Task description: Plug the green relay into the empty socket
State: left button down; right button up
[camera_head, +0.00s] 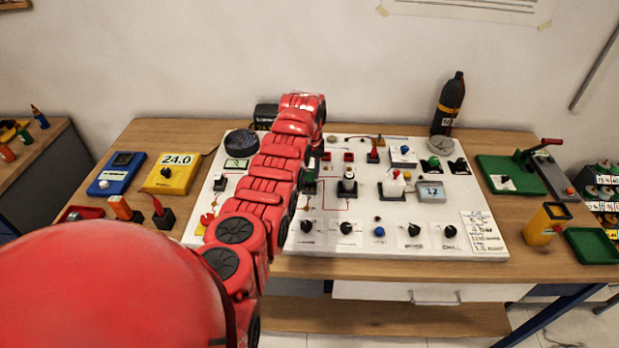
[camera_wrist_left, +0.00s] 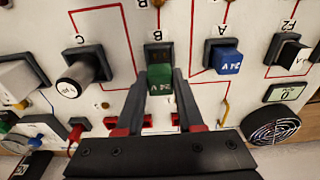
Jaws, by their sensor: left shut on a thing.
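The green relay (camera_wrist_left: 160,78), a small block with white markings, is between the fingers of my left gripper (camera_wrist_left: 161,84), which is shut on it. The dark socket marked B (camera_wrist_left: 158,49) is right behind the relay, its upper part showing. The relay lines up with it, but I cannot tell how deep it sits. My right gripper is not in view.
The blue relay (camera_wrist_left: 227,62) in socket A and a black-and-white plug (camera_wrist_left: 80,80) in socket C flank socket B. The white board (camera_head: 450,205) carries knobs, a meter (camera_head: 431,191) and wires. A black bottle (camera_head: 449,104) stands at the back right.

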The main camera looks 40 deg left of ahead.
aim_at(309, 173)
pick_arm(q)
notch_tip(309, 173, down, 2)
jog(key=shift+f, duration=0.1)
jog(key=shift+s+d+f, duration=0.1)
jog(key=shift+s+f, duration=0.15)
jog(key=shift+f, duration=0.1)
jog(key=c, duration=1)
grip_release()
jog(key=o, duration=0.5)
jog(key=shift+w+f, duration=0.2)
jog(key=shift+w, duration=0.05)
jog(key=shift+c, duration=0.2)
jog(key=shift+r, duration=0.1)
jog(key=shift+s+r, duration=0.1)
jog(key=shift+r, duration=0.2)
